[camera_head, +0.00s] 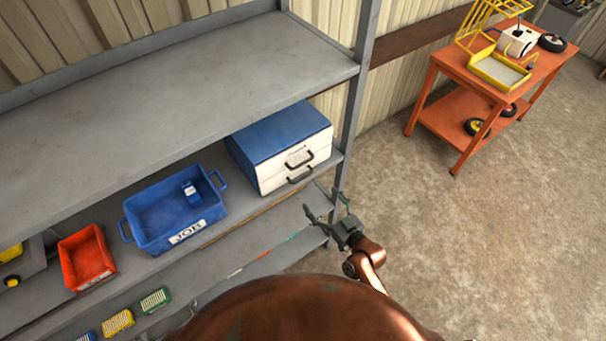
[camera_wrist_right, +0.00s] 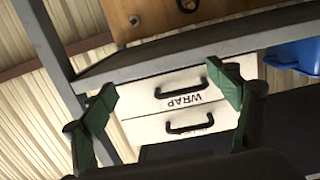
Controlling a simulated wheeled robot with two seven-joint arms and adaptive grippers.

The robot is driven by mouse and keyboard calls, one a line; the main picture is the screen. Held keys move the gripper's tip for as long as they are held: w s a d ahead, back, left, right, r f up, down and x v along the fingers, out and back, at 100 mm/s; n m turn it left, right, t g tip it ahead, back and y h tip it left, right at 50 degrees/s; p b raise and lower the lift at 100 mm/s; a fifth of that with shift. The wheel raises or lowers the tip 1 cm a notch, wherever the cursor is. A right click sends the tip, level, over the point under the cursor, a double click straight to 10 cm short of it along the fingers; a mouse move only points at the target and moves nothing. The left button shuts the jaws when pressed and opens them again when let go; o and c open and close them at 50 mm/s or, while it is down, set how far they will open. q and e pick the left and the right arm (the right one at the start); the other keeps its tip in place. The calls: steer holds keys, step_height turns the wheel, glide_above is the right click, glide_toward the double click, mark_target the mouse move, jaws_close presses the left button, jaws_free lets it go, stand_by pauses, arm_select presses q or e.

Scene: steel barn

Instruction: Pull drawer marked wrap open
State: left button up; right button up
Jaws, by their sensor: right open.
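A small cabinet with a blue top (camera_head: 278,132) and two white drawers stands on the shelf. Both drawers look shut. The wrist view is upside down; the drawer marked WRAP (camera_wrist_right: 152,100) is the lower one, with its dark handle (camera_wrist_right: 181,90) beside the lettering. In the head view that lower handle (camera_head: 300,176) shows under the upper handle (camera_head: 300,157). My right gripper (camera_head: 324,203) is open and empty, in front of the cabinet and apart from it. Its fingers (camera_wrist_right: 162,82) frame the drawer fronts in the wrist view. My left gripper is not in view.
A blue bin (camera_head: 150,240) marked JOB stands left of the cabinet, then a red bin (camera_head: 102,277). A shelf post (camera_head: 350,125) rises right of the cabinet, and an upper shelf (camera_head: 210,75) overhangs behind. An orange cart (camera_head: 450,70) stands far right. The floor (camera_head: 480,220) on the right is clear.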

steer(key=y, duration=0.1)
glide_toward(303, 177)
steer(key=x, duration=0.3)
steer(key=shift+n+t, duration=0.3)
steer(key=x, duration=0.2)
steer(key=p+x, duration=0.1)
steer(key=x, duration=0.4)
steer(key=shift+f, duration=0.4)
steer(key=shift+c, duration=0.7)
steer(key=c, duration=1.3)
